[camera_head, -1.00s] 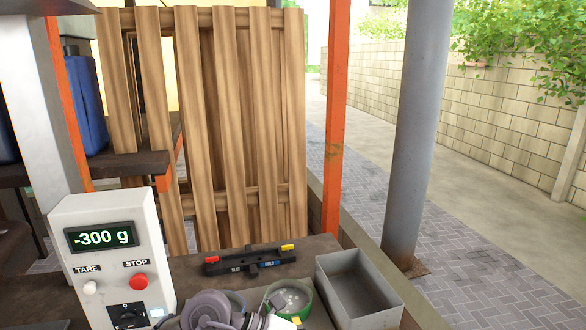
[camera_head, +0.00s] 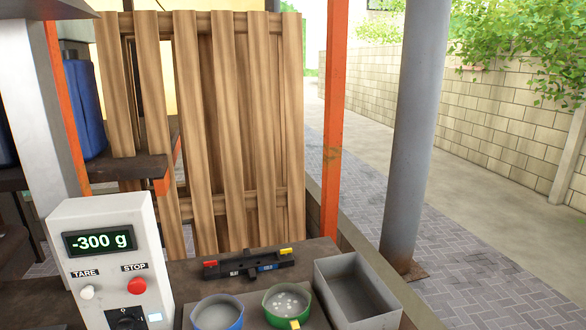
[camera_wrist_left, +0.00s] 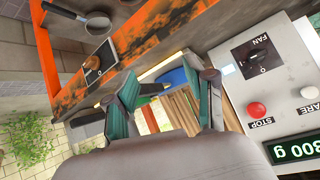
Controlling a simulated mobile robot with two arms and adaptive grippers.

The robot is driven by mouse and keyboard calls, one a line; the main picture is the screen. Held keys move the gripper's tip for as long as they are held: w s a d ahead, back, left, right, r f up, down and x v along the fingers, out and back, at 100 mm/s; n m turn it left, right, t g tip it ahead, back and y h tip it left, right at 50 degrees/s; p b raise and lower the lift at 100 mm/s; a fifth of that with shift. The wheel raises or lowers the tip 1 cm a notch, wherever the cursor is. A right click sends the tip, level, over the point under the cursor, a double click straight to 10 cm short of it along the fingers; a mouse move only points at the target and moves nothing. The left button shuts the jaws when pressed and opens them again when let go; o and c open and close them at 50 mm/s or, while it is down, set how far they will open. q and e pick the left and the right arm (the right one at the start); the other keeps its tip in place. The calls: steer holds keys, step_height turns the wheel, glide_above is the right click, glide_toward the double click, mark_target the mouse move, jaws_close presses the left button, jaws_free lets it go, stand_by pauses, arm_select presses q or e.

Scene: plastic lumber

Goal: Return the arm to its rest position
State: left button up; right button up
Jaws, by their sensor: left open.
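My left gripper (camera_wrist_left: 166,88) is open and empty in the left wrist view, with its two fingers spread apart. The wrist view is rotated, and the control box (camera_wrist_left: 275,90) stands close on the gripper's right. Nothing lies between the fingertips. My left arm and gripper are out of the head view. My right gripper shows in neither view.
In the head view, the control box (camera_head: 140,235) reads -300 g. A blue bowl (camera_head: 237,323), a green bowl (camera_head: 273,320), a grey metal bin (camera_head: 370,312) and a black bar tool (camera_head: 248,264) are on the bench. An orange post (camera_head: 332,150) stands behind.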

arm_select(q)
steer(key=s+f+g+h, duration=0.1)
steer(key=s+f+g, duration=0.65)
steer(key=s, duration=0.65)
step_height(320, 180, down, 27)
steer(key=s, duration=0.2)
steer(key=s+a+f+g, duration=0.1)
steer(key=s+a+f, duration=0.2)
steer(key=s+f, duration=1.1)
steer(key=shift+s+f+m, duration=0.25)
steer(key=shift+s+m, duration=0.15)
steer(key=shift+s, duration=0.45)
steer(key=shift+g, duration=0.25)
